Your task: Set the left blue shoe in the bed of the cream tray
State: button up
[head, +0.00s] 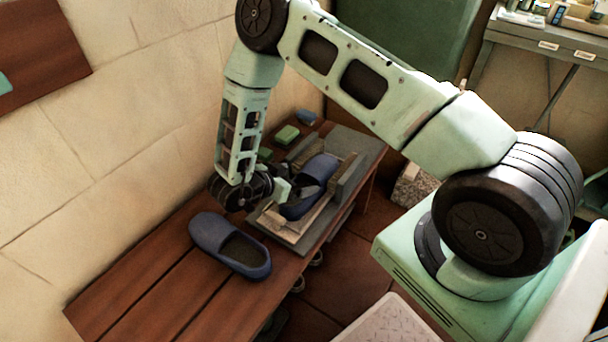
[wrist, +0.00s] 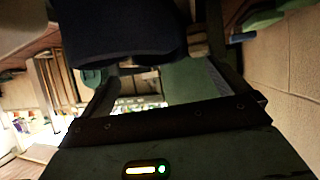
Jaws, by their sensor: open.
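One blue shoe (head: 230,246) lies at the left on the wooden bench, its opening up. A second blue shoe (head: 316,170) sits within a cream tray (head: 289,238) with grey upright pieces at its sides, toe toward the back right. My gripper (head: 286,189) is open at the left side of this second shoe; I cannot tell whether it touches it. In the wrist view a dark blue shoe (wrist: 120,32) fills the top, beyond the open fingers (wrist: 165,72). My arm hides part of the bench behind the gripper.
Green blocks (head: 287,134) and a small blue item (head: 306,117) lie at the bench's back end. A wall runs along the left. The front of the bench (head: 150,285) is clear. A pale patterned surface (head: 392,320) shows at the bottom. A grey side table (head: 560,45) stands at back right.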

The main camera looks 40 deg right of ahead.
jog(key=p+v, duration=0.1)
jog(key=v, duration=1.1)
jog(key=shift+a+p, duration=0.25)
jog(key=shift+p, duration=0.1)
